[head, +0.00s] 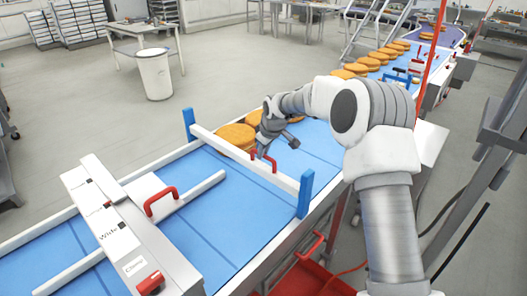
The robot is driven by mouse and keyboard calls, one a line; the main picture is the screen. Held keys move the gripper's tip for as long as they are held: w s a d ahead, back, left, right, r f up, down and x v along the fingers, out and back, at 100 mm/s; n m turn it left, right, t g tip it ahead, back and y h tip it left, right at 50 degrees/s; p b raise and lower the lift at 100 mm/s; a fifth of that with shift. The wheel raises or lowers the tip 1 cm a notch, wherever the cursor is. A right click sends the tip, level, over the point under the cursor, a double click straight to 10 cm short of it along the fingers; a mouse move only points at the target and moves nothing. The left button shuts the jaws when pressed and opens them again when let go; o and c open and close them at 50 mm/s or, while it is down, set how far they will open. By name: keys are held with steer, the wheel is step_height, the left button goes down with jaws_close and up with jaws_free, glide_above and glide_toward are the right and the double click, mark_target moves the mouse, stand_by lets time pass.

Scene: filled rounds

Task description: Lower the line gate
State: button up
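The line gate (222,146) is a white bar that spans the blue conveyor between two blue posts, one at the far side (189,124) and one at the near side (305,194). A red handle (271,166) is on the bar, right of its middle. My gripper (278,146) is just above and behind this handle, its fingers apart. I cannot tell whether a finger touches the handle. Golden-brown rounds (236,138) are close behind the bar. My arm hides part of the belt beyond.
A white station (118,225) labelled "Wide" and "Clamp" crosses the belt at the left, with a red handle (160,201) and red knob (150,283). More rounds (372,61) line the belt upstream. A white bin (154,75) stands on the open floor.

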jaws_close()
stand_by(1.1)
